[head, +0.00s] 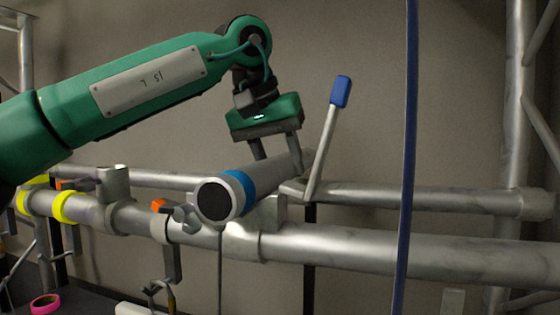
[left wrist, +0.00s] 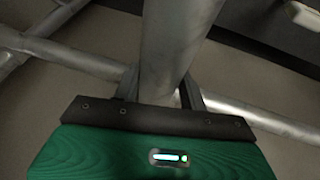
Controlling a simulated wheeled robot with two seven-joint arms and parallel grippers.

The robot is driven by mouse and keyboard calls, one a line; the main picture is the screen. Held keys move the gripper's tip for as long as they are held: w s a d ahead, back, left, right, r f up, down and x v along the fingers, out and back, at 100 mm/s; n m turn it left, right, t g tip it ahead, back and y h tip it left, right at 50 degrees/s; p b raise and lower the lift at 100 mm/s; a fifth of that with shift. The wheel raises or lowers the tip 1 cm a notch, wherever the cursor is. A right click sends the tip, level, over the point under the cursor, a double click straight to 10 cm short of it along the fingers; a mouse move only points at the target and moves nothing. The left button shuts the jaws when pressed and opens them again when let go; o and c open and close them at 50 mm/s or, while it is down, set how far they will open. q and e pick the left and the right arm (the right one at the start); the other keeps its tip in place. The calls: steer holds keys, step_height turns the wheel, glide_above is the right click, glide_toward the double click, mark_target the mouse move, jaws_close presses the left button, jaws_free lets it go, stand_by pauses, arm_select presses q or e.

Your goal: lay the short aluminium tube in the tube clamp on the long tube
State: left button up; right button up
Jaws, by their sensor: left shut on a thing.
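The short aluminium tube (head: 262,178) is grey with a blue band and a dark end face turned towards me. My left gripper (head: 276,153) reaches down from above and is shut on it; in the left wrist view the tube (left wrist: 172,45) runs between the fingers (left wrist: 160,88). The tube lies crosswise over the long tube (head: 350,248), at the clamp (head: 244,240). A lever with a blue grip (head: 340,91) stands up, tilted, just right of the tube. The tube hides much of the clamp, so I cannot tell whether it touches the seat. My right gripper is not in view.
A blue cable (head: 409,150) hangs down right of the lever. A second rail (head: 440,198) runs behind the long tube. Brackets with orange parts (head: 158,205) and yellow bands (head: 64,207) are at the left. A pink tape roll (head: 46,302) lies at the lower left.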

arm_select(q)
steer(key=o, duration=1.3)
steer(key=shift+r, duration=0.1)
steer(key=shift+s+a+r, duration=0.1)
steer(key=shift+a+r, duration=0.05)
steer(key=shift+r, duration=0.15)
steer(key=b+v, duration=0.2)
steer(key=v, duration=1.1)
